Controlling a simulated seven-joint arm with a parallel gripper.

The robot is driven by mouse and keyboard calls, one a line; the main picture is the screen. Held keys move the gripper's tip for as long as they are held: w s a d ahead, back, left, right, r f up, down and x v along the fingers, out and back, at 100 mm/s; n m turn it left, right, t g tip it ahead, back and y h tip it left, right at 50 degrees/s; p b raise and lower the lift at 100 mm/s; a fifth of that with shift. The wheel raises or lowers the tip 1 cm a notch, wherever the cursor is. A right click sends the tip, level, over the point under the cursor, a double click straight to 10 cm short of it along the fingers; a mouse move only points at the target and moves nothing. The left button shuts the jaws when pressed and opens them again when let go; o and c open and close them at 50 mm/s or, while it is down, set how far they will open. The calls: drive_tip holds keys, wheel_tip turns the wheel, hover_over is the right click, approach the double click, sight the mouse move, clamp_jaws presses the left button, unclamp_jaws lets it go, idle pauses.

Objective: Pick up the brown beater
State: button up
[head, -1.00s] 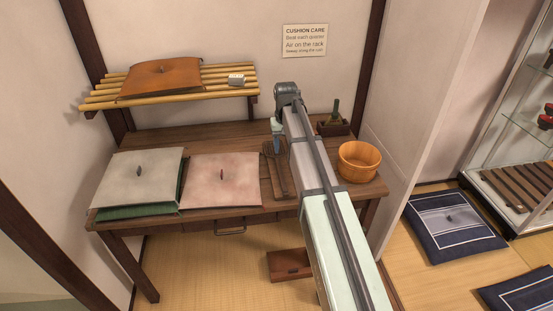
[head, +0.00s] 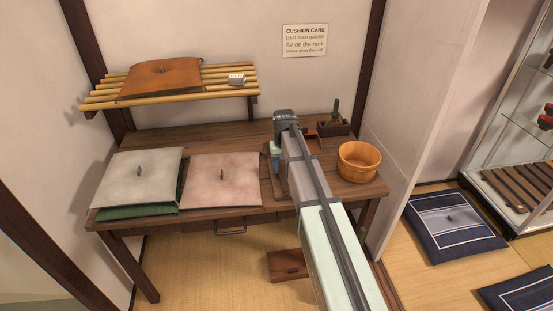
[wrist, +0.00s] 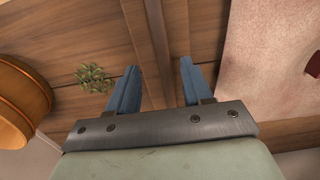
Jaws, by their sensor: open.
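A long, narrow dark brown wooden piece (head: 279,187), which looks like the beater, lies on the wooden table beside the pink cushion. My arm hides much of it in the head view. In the wrist view a dark brown strip (wrist: 156,45) runs lengthwise between the fingers; I cannot tell whether it is the beater's handle or the edge of something it rests in. My gripper (head: 275,163) is low over the table at this piece. In the wrist view my gripper (wrist: 158,82) shows two blue fingers apart, with nothing clearly held between them.
The pink cushion (head: 222,181) lies close left, the grey cushion (head: 136,178) beyond. A wooden tub (head: 359,161) and a dark planter (head: 331,128) stand right. A bamboo rack (head: 215,75) with an orange cushion (head: 160,77) hangs above. The table (head: 215,137) is clear behind the cushions.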

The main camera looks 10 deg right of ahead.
sight(282, 177)
drive_tip(key=f, duration=0.4)
drive_tip(key=shift+s+a, duration=0.15)
drive_tip(key=shift+a, duration=0.1)
clamp_jaws()
